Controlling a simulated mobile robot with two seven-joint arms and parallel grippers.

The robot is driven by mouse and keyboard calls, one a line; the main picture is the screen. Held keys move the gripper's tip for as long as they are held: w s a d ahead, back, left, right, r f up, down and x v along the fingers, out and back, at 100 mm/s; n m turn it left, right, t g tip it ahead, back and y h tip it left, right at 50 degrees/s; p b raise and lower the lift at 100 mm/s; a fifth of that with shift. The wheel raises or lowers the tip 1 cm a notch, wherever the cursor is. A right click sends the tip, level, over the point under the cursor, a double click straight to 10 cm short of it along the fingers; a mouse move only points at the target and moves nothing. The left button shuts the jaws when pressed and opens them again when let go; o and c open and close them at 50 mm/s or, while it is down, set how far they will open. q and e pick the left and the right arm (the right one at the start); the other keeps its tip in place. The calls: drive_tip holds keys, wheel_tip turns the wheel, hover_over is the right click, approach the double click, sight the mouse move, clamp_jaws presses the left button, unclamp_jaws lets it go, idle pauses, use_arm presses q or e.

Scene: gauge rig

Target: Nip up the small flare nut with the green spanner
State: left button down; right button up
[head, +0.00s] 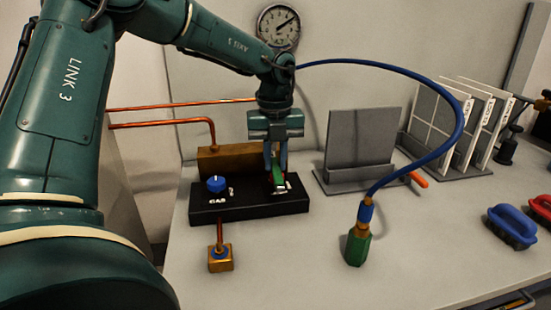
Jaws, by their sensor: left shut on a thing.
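My left gripper (276,172) points down over the right half of the black gauge block (245,206). Its fingers are shut on a small green piece, which looks like the green spanner (279,177). The lower end of the spanner is at the block, beside white lettering. The fingers hide most of it, and I cannot make out a flare nut there or whether the spanner is around one. A brass fitting (220,258) sits on a copper pipe at the block's front. My right gripper is not in view.
A blue knob (216,184) stands on the block's left. A blue hose (440,88) arches from near the gauge (279,25) to a green fitting (358,246). A grey stand (360,145), panel rack (467,130) and blue-handled item (512,228) are rightward.

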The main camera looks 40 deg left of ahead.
use_arm(q)
drive_tip(key=shift+w+a, duration=0.35)
idle(0.3)
drive_tip(key=c, duration=1.9)
unclamp_jaws()
clamp_jaws()
drive_tip(key=shift+s+a+m, duration=0.9)
drive_tip(key=shift+a+m, duration=0.15)
drive_tip(key=shift+m, duration=0.25)
drive_tip(key=shift+s+a+m, duration=0.2)
drive_tip(key=shift+a+m, duration=0.15)
drive_tip(key=shift+m, duration=0.05)
drive_tip(key=shift+w+d+n+b, duration=0.4)
drive_tip(key=shift+w+d+n, duration=0.3)
drive_tip(key=shift+n, duration=0.3)
